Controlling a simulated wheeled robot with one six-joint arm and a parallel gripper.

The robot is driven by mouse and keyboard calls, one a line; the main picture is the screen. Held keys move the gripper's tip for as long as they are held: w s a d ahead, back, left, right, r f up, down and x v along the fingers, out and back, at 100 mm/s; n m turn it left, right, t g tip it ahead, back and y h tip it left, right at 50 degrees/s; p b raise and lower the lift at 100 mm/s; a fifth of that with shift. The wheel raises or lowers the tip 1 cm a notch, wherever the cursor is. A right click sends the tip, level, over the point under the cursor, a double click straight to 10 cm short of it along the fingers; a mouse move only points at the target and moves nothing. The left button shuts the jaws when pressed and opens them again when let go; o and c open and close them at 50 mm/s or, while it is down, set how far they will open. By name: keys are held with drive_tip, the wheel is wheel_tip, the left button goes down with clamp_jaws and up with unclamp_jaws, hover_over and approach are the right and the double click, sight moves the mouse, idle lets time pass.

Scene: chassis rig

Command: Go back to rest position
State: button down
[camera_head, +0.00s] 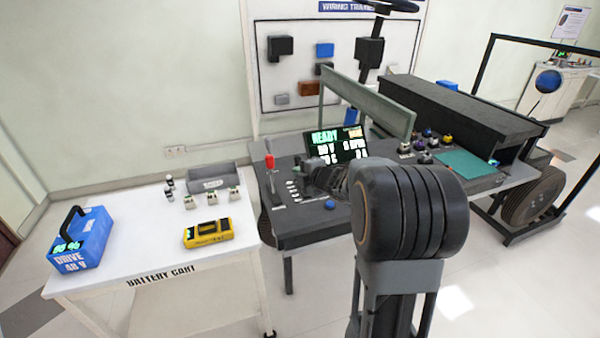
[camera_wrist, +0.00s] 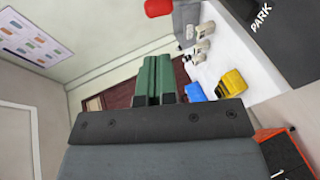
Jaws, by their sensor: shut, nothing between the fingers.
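My gripper (camera_wrist: 158,80) shows in the wrist view as two green fingers side by side, shut with nothing held. In the head view my large dark arm joint stands in front of the bench, and my wrist reaches over the console; the fingertips cannot be made out there. A red-knobbed lever (camera_head: 269,161) stands upright at the console's left edge. Its red knob (camera_wrist: 158,7) also shows at the top of the wrist view, apart from the fingers.
The white battery cart (camera_head: 150,235) holds a blue drive battery (camera_head: 78,238), a yellow meter (camera_head: 208,233) and a grey bin (camera_head: 210,178). The dark console bench (camera_head: 310,220) carries a lit READY screen (camera_head: 336,145), a blue button (camera_head: 330,204) and several knobs.

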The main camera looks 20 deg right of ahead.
idle(0.5)
drive_tip(key=s+d+f+m+g+h, duration=0.3)
drive_tip(key=s+d+f+m+h, duration=0.15)
drive_tip(key=d+m+h, duration=0.35)
drive_tip(key=s+a+m+g+p, duration=0.2)
drive_tip(key=s+a+m+g, duration=0.15)
drive_tip(key=s+m, duration=0.4)
drive_tip(key=s+a+r+m+g+y+p, duration=0.1)
drive_tip(key=s+a+r+m+g+y, duration=0.1)
drive_tip(key=s+a, duration=0.5)
drive_tip(key=s+a+r+m+g+y+p, duration=0.2)
drive_tip(key=s+a+r, duration=0.3)
drive_tip(key=s+a, duration=0.2)
drive_tip(key=shift+s+a+r, duration=0.15)
drive_tip(key=shift+s+a, duration=0.2)
drive_tip(key=shift+a, duration=0.1)
drive_tip(key=shift+d, duration=0.1)
